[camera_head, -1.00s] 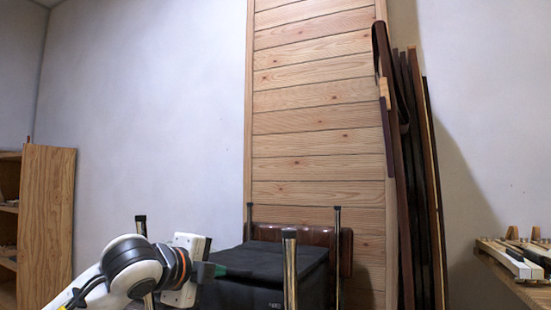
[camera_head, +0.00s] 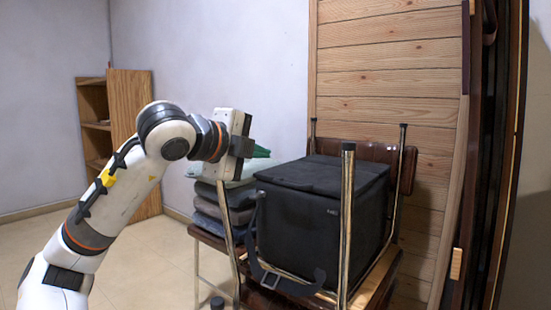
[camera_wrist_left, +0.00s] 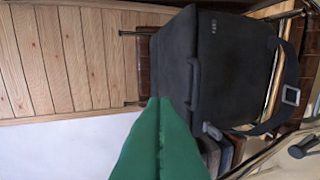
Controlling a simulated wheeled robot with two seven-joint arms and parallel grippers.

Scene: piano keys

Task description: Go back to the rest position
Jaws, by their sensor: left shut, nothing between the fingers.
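My left arm rises from the lower left in the head view. Its gripper (camera_head: 262,152) has green fingers and points right, at the height of the black bag's top. In the left wrist view the green fingers (camera_wrist_left: 160,120) lie together, shut, with nothing between them. They appear in front of the black bag (camera_wrist_left: 215,65); I cannot tell how far apart they are. My right gripper is in neither view. No piano keys show now.
The black bag (camera_head: 297,222) sits on an upturned chair (camera_head: 348,200) with upright metal legs. Folded cushions (camera_head: 222,203) are stacked beside it. A wooden shelf (camera_head: 135,110) stands at the back left. A wood-slat panel (camera_head: 385,90) is behind. Floor (camera_head: 150,260) is open at lower left.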

